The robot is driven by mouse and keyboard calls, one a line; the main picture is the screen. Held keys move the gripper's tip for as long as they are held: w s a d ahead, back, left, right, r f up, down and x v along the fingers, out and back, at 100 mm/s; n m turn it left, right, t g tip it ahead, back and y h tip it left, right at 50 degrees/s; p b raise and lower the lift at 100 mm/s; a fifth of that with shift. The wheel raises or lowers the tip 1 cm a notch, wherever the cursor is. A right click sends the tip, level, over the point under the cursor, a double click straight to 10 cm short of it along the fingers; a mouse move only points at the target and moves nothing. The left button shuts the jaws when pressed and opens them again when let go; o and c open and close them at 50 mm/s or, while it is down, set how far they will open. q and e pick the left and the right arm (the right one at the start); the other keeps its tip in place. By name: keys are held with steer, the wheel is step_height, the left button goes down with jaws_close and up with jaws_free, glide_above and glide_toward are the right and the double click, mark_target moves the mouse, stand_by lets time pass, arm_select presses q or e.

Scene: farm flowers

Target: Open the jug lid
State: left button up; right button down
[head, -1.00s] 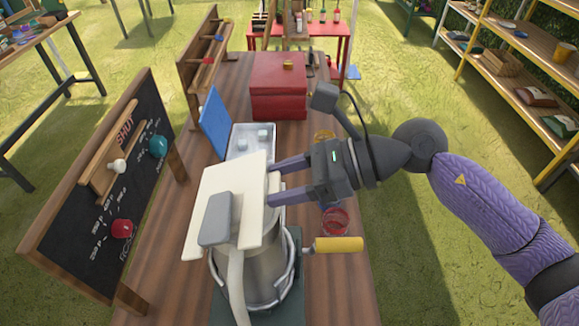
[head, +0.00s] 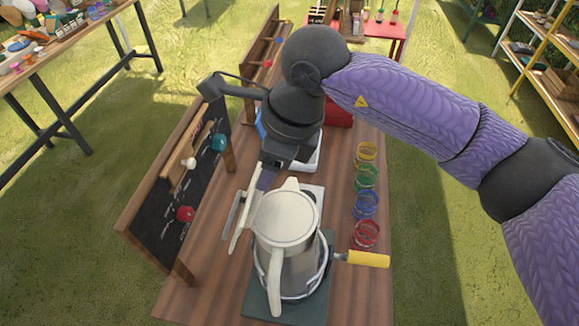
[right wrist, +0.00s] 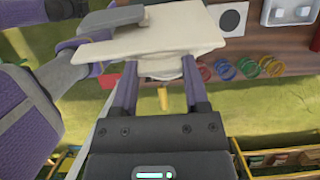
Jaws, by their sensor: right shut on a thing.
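The metal jug (head: 300,272) stands on a dark green base on the wooden table, with a round cream top (head: 286,218) and a cream handle (head: 277,285) facing me. The flat cream lid plate (head: 246,210) stands steeply tilted, nearly edge-on, at the jug's left side. A grey block (head: 232,214) is on its left face. My right gripper (head: 262,180) is at the plate's upper edge, its fingers partly hidden. In the right wrist view the cream plate (right wrist: 165,45) lies across my fingertips (right wrist: 160,85), and I am shut on it. My left gripper is not clearly seen.
A chalkboard (head: 165,205) with knobs stands close on the left. Red, blue, green and yellow rings (head: 365,205) line the right side. A yellow handle (head: 368,259) sticks out right of the jug. My right arm covers the back of the table.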

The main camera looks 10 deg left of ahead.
steer(key=shift+a+r+b, duration=0.1)
steer(key=shift+a+b, duration=0.2)
steer(key=shift+a, duration=0.6)
stand_by(0.6)
steer(key=shift+c, duration=0.4)
jaws_free()
steer(key=shift+a, duration=0.15)
steer(key=v, duration=1)
steer(key=shift+b, duration=0.35)
